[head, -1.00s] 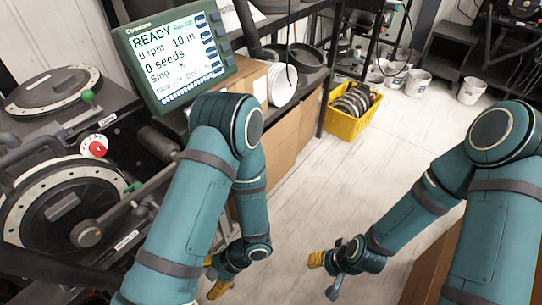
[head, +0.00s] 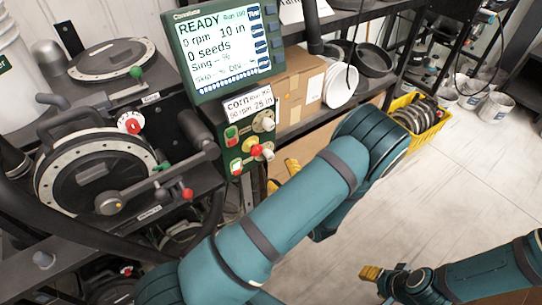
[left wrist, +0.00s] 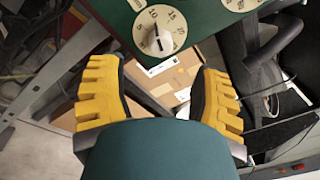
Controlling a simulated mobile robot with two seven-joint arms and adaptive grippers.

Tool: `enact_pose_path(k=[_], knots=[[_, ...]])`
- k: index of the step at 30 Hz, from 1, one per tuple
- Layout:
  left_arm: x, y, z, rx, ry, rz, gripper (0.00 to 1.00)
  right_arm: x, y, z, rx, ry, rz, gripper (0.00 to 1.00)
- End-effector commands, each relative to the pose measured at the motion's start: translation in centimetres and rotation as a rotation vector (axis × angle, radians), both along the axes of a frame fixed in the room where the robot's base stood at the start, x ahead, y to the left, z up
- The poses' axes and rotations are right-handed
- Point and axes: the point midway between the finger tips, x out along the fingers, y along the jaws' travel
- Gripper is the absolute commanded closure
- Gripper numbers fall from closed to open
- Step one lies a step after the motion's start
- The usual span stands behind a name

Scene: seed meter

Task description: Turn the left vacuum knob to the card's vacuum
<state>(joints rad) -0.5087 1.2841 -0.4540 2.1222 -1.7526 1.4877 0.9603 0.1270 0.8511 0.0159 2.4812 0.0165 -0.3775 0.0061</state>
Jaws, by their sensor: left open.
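The card (head: 250,103) under the display reads corn, 30 rpm, 25 in. The display (head: 222,50) reads READY, 0 rpm, 10 in, 0 seeds. In the left wrist view a round cream dial with a grey knob (left wrist: 160,30), numbered 5 to 25, sits at the panel's lower edge; its dark line is near 10. A second dial (left wrist: 240,3) is cut off to its right. My left gripper (left wrist: 160,98) is open and empty, short of the knob; it also shows in the head view (head: 282,176), partly behind my arm. My right gripper (head: 371,272) shows only partly.
The green control panel (head: 247,138) carries buttons, dials and a red button (head: 256,150). The seed meter (head: 95,172) stands left of it, with a red-knobbed lever (head: 187,194). Cardboard boxes (head: 300,85) and a yellow crate (head: 428,118) are behind.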

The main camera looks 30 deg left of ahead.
Motion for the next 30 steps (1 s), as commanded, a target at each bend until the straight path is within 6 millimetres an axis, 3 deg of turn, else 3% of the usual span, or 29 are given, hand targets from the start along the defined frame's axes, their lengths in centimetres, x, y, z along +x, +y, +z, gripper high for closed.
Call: enact_pose_path(k=[6,12,25,26,30], knots=[[2.0,3.7,0.0,-0.002,-0.001,0.003,0.36,0.0,0.0,0.2,0.0,-0.001,-0.001,0.53],[3.2,5.8,0.0,-0.001,0.0,0.002,0.36,0.0,0.0,0.2,0.0,-0.001,-0.001,0.53],[3.6,6.5,0.0,-0.001,0.002,0.001,0.36,0.0,0.0,0.2,0.0,-0.001,-0.001,0.53],[3.6,6.5,0.0,-0.002,0.001,0.001,0.41,0.0,0.0,0.2,0.0,-0.001,-0.001,0.53],[3.6,6.5,0.0,-0.002,0.001,0.001,0.9,0.0,0.0,0.2,0.0,-0.001,-0.001,0.53]])
